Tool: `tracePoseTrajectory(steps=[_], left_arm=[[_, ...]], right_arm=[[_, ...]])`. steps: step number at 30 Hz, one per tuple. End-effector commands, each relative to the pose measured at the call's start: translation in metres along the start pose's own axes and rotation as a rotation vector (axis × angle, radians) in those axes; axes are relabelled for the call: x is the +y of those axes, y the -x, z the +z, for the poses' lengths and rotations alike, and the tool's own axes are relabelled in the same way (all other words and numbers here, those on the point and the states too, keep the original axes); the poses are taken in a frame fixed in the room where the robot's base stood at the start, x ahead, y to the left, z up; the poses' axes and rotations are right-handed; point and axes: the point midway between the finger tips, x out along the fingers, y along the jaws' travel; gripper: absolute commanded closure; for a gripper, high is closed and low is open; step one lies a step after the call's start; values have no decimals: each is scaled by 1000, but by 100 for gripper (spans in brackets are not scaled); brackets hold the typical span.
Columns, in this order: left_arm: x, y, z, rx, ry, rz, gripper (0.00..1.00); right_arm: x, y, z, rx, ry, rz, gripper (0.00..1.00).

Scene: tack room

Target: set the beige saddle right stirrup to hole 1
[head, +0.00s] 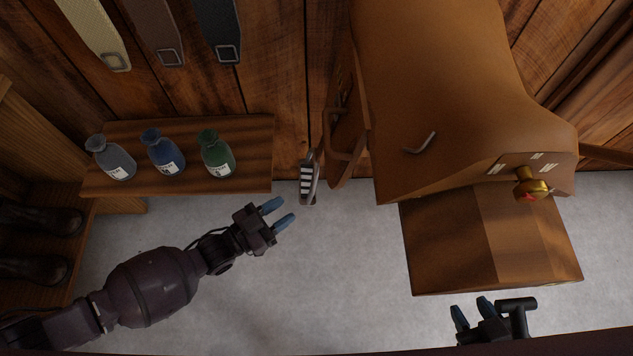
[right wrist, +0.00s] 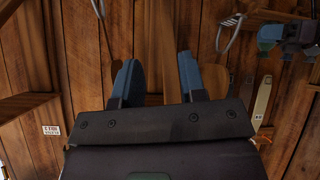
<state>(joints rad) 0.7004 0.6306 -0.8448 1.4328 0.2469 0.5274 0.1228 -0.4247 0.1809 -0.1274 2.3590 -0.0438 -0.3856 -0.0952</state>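A tan-brown saddle (head: 440,90) sits on a wooden stand (head: 445,245) at the right of the head view; no other saddle shows. A metal stirrup (head: 308,185) with a ridged tread hangs at its left side, below a brown strap (head: 345,130). Strap holes cannot be made out. My left gripper (head: 284,212) is open and empty, just left of and below the stirrup, apart from it. My right gripper (head: 473,312) is open and empty in front of the stand; its spread blue fingers show in the right wrist view (right wrist: 160,80).
A wooden shelf (head: 255,150) holds a grey bottle (head: 110,160), a blue bottle (head: 163,153) and a green bottle (head: 217,155). Cream, brown and dark straps hang above. A gold knob-like object (head: 530,188) is at the saddle's right end. Boots (head: 35,268) stand far left. Grey floor between is clear.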

Motion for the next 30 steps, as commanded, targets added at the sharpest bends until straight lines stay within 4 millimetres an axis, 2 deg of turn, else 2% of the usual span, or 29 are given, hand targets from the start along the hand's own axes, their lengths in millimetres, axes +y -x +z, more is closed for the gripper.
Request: tracePoseTrajectory(steps=[6,12,18,24,30], left_arm=[[2,-32,2,1,4,0,63],[2,-66,2,-1,5,-1,63],[1,-91,2,-2,4,-1,63],[0,-101,0,-1,2,-2,63],[0,-102,0,-1,0,-2,63]], right_arm=[[-1,0,8,-14,17,-6,62],[-2,-1,3,9,19,-6,62],[-3,-3,4,32,3,-1,62],[-3,-3,3,41,-11,6,62],[-2,-3,2,46,-11,7,62]])
